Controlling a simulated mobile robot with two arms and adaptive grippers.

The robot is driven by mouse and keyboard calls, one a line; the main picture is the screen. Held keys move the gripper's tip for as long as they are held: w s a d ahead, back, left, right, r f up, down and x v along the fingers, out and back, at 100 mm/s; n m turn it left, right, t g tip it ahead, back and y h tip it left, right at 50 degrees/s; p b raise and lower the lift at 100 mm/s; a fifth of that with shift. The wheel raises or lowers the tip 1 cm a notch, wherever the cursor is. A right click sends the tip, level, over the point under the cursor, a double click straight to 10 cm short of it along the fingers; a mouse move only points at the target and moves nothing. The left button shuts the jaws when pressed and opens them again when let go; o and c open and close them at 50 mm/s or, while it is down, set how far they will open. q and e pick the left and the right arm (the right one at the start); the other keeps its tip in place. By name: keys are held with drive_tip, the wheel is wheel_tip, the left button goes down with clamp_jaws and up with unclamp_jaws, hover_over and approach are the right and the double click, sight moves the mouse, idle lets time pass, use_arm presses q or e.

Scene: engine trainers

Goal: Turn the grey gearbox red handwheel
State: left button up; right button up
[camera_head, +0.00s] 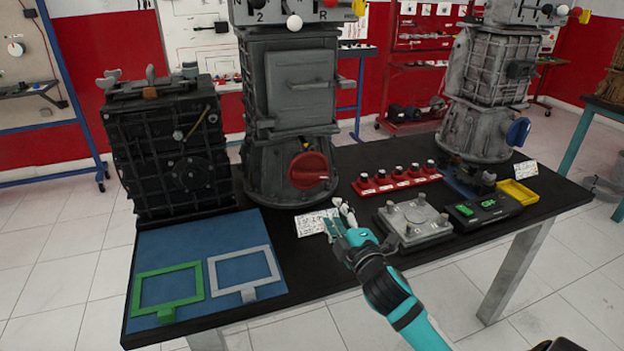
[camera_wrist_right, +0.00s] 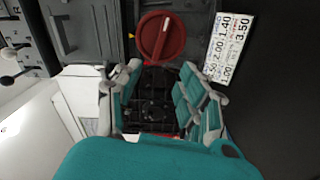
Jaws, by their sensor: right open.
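The grey gearbox (camera_head: 290,125) stands upright at the back middle of the black table. Its red handwheel (camera_head: 309,170) is low on its front, a round red disc with a raised grip bar. In the right wrist view the handwheel (camera_wrist_right: 153,45) is at the upper middle, with its bar tilted and a small yellow mark at its left. My right gripper (camera_head: 338,213) is open and empty, in front of the handwheel and lower right of it in the head view. Its spread fingers (camera_wrist_right: 160,85) appear below the wheel in the wrist view, apart from it. My left gripper is not in view.
A white number card (camera_head: 316,222) lies by the gripper. A black gearbox (camera_head: 172,150) and blue mat (camera_head: 205,237) with green and grey frames are left. A red knob row (camera_head: 397,178), grey plate (camera_head: 412,221), black device (camera_head: 484,209) and another grey gearbox with blue handwheel (camera_head: 518,131) are right.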

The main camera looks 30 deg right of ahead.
sight(311, 177)
drive_tip(key=x, duration=1.6)
drive_tip(key=shift+w+d, duration=0.2)
drive_tip(key=shift+w, duration=0.1)
drive_tip(key=shift+f, duration=0.1)
clamp_jaws()
